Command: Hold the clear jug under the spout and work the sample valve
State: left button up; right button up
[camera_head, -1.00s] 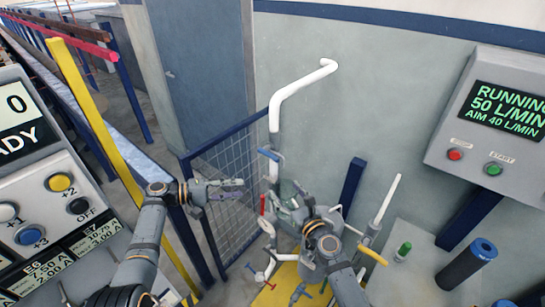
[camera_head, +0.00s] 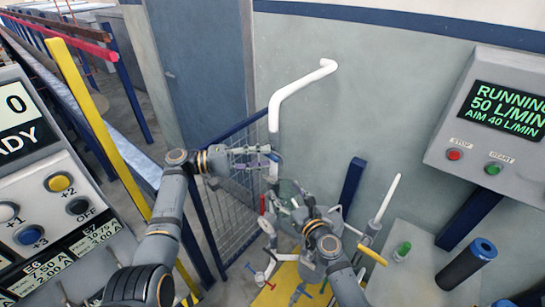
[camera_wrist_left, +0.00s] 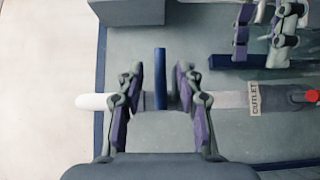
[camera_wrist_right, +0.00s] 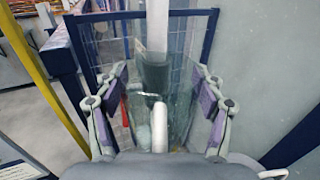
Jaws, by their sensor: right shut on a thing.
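The clear jug (camera_wrist_right: 180,88) is between the fingers of my right gripper (camera_wrist_right: 162,105), which is shut on it. In the head view the jug (camera_head: 288,190) is partly hidden by my right gripper (camera_head: 300,212), beside the white standing pipe (camera_head: 274,120). A blue valve lever (camera_wrist_left: 160,78) stands across this pipe in the left wrist view. My left gripper (camera_wrist_left: 158,82) is open, with one finger on each side of the lever and a gap on both sides. In the head view my left gripper (camera_head: 262,154) is at the pipe. A white rounded tube end (camera_wrist_right: 160,108) shows through the jug; I cannot tell if it is the spout.
A panel (camera_head: 500,125) at the right reads RUNNING, 50 L/MIN, AIM 40 L/MIN. A blue mesh fence (camera_head: 228,215) stands behind my left arm. Several small valves and pipes crowd below my right gripper. A red handle (camera_wrist_right: 125,110) is left of the jug.

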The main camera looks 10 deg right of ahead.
aim_at(272, 155)
pick_arm(q)
jog(key=shift+s+d, duration=0.2)
jog(key=shift+d, duration=1.55)
grip_shut()
